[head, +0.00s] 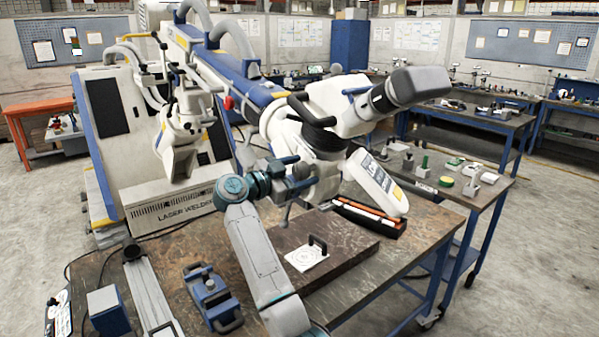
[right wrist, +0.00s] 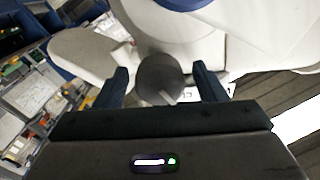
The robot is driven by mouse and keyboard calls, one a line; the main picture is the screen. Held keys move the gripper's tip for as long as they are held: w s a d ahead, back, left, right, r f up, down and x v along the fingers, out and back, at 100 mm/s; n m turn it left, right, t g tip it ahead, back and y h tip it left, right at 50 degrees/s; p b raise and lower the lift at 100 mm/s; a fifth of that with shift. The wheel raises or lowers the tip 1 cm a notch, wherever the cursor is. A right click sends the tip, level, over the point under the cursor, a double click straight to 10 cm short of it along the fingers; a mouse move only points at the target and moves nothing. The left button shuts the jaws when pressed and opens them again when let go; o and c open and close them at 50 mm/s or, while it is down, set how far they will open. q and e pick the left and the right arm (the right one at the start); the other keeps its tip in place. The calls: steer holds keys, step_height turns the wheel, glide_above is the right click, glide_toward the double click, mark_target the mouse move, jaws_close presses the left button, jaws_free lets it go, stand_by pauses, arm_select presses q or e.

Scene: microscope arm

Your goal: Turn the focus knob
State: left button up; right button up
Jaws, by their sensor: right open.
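The focus knob (right wrist: 159,76) is a dark grey cylinder with a small light mark on its end, on the side of the white microscope head (right wrist: 205,42). In the head view the white and blue microscope arm (head: 235,80) carries this head, with a grey eyepiece (head: 415,87) at upper right. My right gripper (head: 299,171) is beside the head's near left side. In the right wrist view the open right gripper (right wrist: 163,86) has one dark finger on each side of the knob, with a narrow gap visible on both sides. My left gripper is not in view.
A brown workbench (head: 420,235) lies below, with a raised dark slab (head: 345,245), a black tray (head: 385,224) with orange items, a blue clamp-like tool (head: 212,297) and a blue box (head: 107,312). A laser welder cabinet (head: 170,203) stands behind at left.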

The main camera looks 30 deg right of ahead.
steer(key=shift+a+f+b, duration=0.15)
steer(key=shift+a+b, duration=0.2)
steer(key=shift+a, duration=0.15)
steer(key=a+b, duration=0.3)
steer(key=a, duration=0.6)
steer(key=shift+s+a, duration=0.4)
steer(key=shift+s, duration=0.05)
